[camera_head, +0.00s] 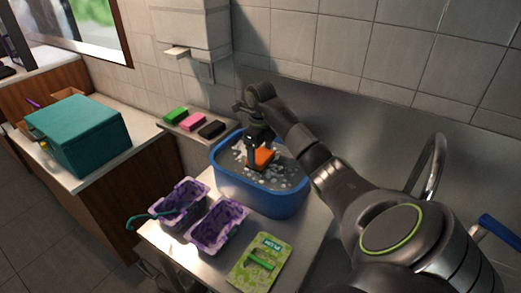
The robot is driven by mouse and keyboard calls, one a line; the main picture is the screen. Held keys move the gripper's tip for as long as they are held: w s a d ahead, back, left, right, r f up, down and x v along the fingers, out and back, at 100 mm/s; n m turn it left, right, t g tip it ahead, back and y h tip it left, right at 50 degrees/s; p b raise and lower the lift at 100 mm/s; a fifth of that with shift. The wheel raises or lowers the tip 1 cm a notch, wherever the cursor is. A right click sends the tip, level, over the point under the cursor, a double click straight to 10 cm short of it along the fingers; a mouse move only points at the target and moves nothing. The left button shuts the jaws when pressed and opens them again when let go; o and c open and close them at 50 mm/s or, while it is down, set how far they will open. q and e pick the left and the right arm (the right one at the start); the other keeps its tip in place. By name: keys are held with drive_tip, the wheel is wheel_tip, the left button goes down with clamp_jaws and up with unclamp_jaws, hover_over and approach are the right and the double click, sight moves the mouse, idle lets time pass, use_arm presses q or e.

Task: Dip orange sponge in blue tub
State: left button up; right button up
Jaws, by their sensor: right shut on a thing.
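The blue tub (262,197) stands on the metal counter and holds grey water with white foam or bubbles on it. My right gripper (258,145) points down into the tub and is shut on the orange sponge (264,156). The sponge is inside the tub, at about the level of the foamy water. The gripper covers part of the sponge, so I cannot tell how deep its underside sits. My left gripper is not in view.
Green (176,114), pink (192,121) and black (211,130) sponges lie on a ledge behind the tub. Two purple trays (217,226) and a green packet (262,262) lie in front. A teal box (80,130) stands on the left counter. A tap (436,165) is at right.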

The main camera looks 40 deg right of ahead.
sight(261, 155)
drive_tip(key=shift+f+b, duration=0.3)
drive_tip(key=shift+f, duration=0.4)
wheel_tip(261, 155, down, 3)
drive_tip(key=b, duration=0.2)
drive_tip(key=shift+f+b, duration=0.2)
drive_tip(key=shift+b, duration=0.15)
drive_tip(key=shift+f+b, duration=1.05)
drive_tip(key=shift+f, duration=0.3)
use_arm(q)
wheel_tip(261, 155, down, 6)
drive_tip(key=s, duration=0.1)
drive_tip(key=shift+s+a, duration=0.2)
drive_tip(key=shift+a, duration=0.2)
use_arm(e)
drive_tip(key=shift+r, duration=0.1)
drive_tip(key=shift+r+p, duration=0.35)
drive_tip(key=shift+r, duration=0.1)
drive_tip(key=shift+r+p, duration=2)
drive_tip(key=shift+r, duration=1.4)
wheel_tip(261, 155, up, 5)
drive_tip(key=p, duration=0.5)
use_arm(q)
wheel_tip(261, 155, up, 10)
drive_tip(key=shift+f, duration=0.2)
